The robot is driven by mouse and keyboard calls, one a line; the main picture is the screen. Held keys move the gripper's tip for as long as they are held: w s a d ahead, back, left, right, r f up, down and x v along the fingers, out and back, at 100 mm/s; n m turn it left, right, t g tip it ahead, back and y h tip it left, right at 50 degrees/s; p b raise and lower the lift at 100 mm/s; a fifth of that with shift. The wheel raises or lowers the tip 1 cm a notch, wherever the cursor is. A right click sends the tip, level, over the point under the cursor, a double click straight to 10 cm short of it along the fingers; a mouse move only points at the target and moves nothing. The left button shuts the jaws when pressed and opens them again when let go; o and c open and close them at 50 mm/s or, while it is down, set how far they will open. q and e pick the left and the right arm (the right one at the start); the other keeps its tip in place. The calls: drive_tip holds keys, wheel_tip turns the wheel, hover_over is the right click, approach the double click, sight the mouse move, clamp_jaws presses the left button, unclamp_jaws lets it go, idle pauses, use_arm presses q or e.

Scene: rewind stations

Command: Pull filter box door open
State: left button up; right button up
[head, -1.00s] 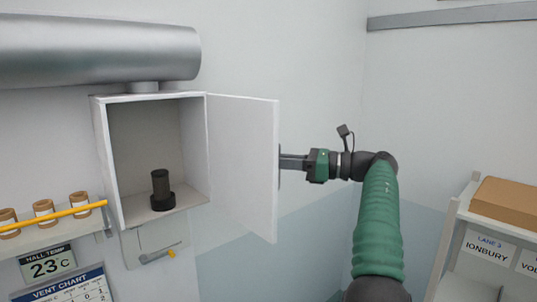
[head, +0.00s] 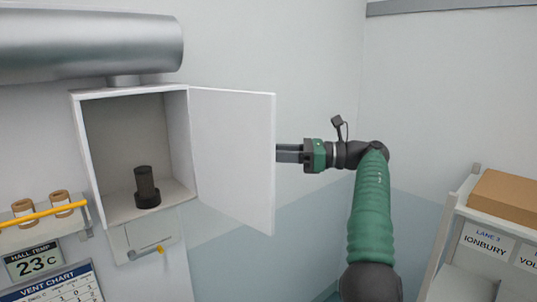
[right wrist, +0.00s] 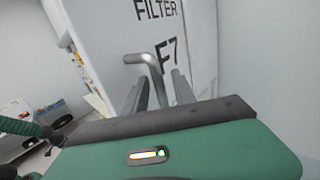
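The filter box (head: 130,93) is a white wall cabinet, and its inside shows in the head view. Its white door (head: 232,160) stands swung out to the right. A dark cylindrical filter (head: 146,185) stands upright on the box floor. My right gripper (head: 280,153) is at the door's outer edge, with its fingertips partly hidden behind it. In the right wrist view a bent metal handle (right wrist: 150,62) on the door face lies between the gripper's two fingers (right wrist: 160,85). The fingers look apart, with gaps beside the handle. My left gripper is not in view.
A large metal duct (head: 90,45) runs above the box. A shelf with rolls and a yellow bar (head: 45,213) is at left, above a temperature display (head: 35,262). A rack with a cardboard box (head: 505,200) stands at right. The wall between door and rack is bare.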

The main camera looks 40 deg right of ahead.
drive_tip(key=shift+d+f, duration=0.1)
drive_tip(key=shift+d, duration=0.15)
drive_tip(key=shift+s+a, duration=0.1)
